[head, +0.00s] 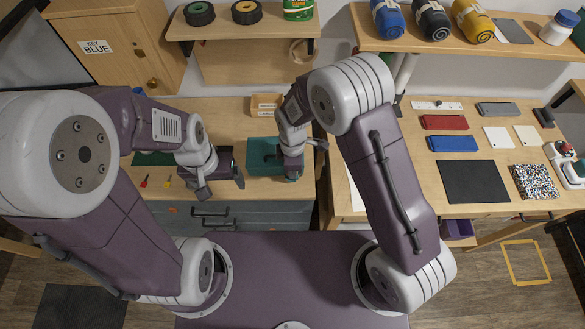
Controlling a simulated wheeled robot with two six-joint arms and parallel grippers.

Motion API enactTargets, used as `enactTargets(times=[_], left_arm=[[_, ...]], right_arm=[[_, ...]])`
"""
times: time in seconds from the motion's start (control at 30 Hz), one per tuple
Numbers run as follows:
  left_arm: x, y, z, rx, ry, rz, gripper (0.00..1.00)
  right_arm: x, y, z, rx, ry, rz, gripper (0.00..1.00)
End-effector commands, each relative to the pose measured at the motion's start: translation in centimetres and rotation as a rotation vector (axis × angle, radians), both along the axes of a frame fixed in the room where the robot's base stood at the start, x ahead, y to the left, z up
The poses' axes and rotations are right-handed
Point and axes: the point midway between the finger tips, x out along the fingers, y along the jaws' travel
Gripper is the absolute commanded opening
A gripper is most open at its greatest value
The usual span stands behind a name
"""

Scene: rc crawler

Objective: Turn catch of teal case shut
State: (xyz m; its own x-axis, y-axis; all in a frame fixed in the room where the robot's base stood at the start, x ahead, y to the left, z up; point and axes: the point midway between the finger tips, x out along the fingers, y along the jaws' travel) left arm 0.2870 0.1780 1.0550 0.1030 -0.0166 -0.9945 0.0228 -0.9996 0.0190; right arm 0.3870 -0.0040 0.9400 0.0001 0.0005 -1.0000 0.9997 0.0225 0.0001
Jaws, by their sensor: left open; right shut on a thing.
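The teal case (262,155) lies on the wooden bench top left of centre, near its front edge. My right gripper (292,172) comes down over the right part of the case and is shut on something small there. Its fingers hide what they hold, which by its place seems to be the catch. My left gripper (222,185) is open and empty over the front edge of the bench, left of the case and apart from it.
A small wooden tray (266,104) stands behind the case. Grey drawers (225,215) are below the bench front. The right table holds a red box (444,122), a blue box (453,143) and a black mat (474,181).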

Motion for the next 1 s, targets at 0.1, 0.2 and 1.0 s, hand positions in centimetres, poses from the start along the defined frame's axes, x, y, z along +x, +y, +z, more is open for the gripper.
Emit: enactTargets(times=[0.1, 0.2, 1.0], left_arm=[[0.00, 0.00, 0.02, 0.000, 0.000, 0.000, 0.84], [0.00, 0.00, 0.02, 0.000, 0.000, 0.000, 0.84], [-0.01, 0.00, -0.13, 0.000, 0.000, 0.000, 0.84]], right_arm=[[0.06, 0.05, 0.06, 0.001, -0.002, 0.004, 0.00], [0.05, 0.05, 0.06, 0.001, -0.002, 0.004, 0.00], [0.00, 0.02, -0.04, 0.000, -0.001, -0.050, 0.33]])
